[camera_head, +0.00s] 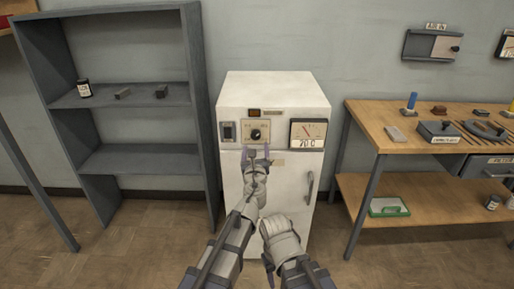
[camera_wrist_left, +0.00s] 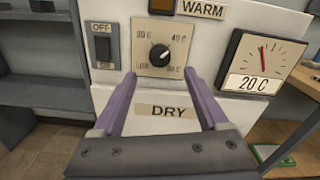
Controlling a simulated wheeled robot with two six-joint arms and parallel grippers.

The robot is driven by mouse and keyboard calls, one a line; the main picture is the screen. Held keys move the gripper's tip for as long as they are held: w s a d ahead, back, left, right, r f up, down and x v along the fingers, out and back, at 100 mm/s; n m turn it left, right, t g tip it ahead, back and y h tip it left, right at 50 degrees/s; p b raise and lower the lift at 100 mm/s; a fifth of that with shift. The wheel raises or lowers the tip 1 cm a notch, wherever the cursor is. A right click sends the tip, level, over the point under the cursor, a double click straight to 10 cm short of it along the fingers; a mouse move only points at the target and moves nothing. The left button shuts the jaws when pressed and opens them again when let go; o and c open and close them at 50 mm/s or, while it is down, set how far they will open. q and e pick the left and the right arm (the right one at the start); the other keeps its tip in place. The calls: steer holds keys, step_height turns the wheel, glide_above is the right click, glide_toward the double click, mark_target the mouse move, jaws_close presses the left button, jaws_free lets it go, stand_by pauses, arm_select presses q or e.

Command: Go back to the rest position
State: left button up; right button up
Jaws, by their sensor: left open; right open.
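My left gripper (camera_head: 256,155) is raised in front of the upper front of a white cabinet (camera_head: 272,92). In the left wrist view its two purple fingers (camera_wrist_left: 160,100) are spread with nothing between them. Beyond the fingertips is a black dial knob (camera_wrist_left: 160,54) on a beige plate; the fingers look apart from it. The knob also shows in the head view (camera_head: 256,134). My right gripper (camera_head: 268,262) is lower, in front of the cabinet's lower part; its fingers are mostly hidden and it holds nothing that I can see.
An OFF-marked switch (camera_wrist_left: 102,48) and a gauge reading 20 C (camera_wrist_left: 262,62) flank the dial. The cabinet door has a handle (camera_head: 310,187). A grey shelf (camera_head: 135,160) stands left; a wooden workbench (camera_head: 375,125) with tools stands right. Floor shows between them.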

arm_select(q)
steer(key=s+a+f+n+g+y, duration=0.3)
steer(key=s+a+f+n+g, duration=0.3)
steer(key=a+n, duration=0.45)
steer(key=s+a+f+n+g+y, duration=0.3)
steer(key=s+a+f+n, duration=0.3)
steer(key=a+n, duration=0.4)
steer(key=s+d+f+n+g+h, duration=0.2)
steer(key=s+f+n+g+h, duration=0.15)
steer(key=s+f+n, duration=0.35)
steer(key=s+d+f+n+g+h, duration=0.2)
steer(key=s+d+f+n+g, duration=0.1)
steer(key=s+n+g, duration=0.4)
steer(key=s+d+r+m+p, duration=0.1)
steer(key=s+d+r+p, duration=0.1)
steer(key=r+p, duration=0.6)
steer(key=s+d+r+m+t+p, duration=0.1)
steer(key=s+d+r+m+p, duration=0.1)
steer(key=d+r+p, duration=0.3)
steer(key=s+d+r+m+p, duration=0.1)
steer(key=s+d+r+p, duration=0.2)
steer(key=r+p, duration=0.7)
steer(key=shift+s+d+r+m+y+p, duration=0.15)
steer(key=shift+d+r+m+y+p, duration=0.2)
steer(key=shift+d+r, duration=0.15)
steer(key=shift+f, duration=0.1)
steer(key=shift+c, duration=0.2)
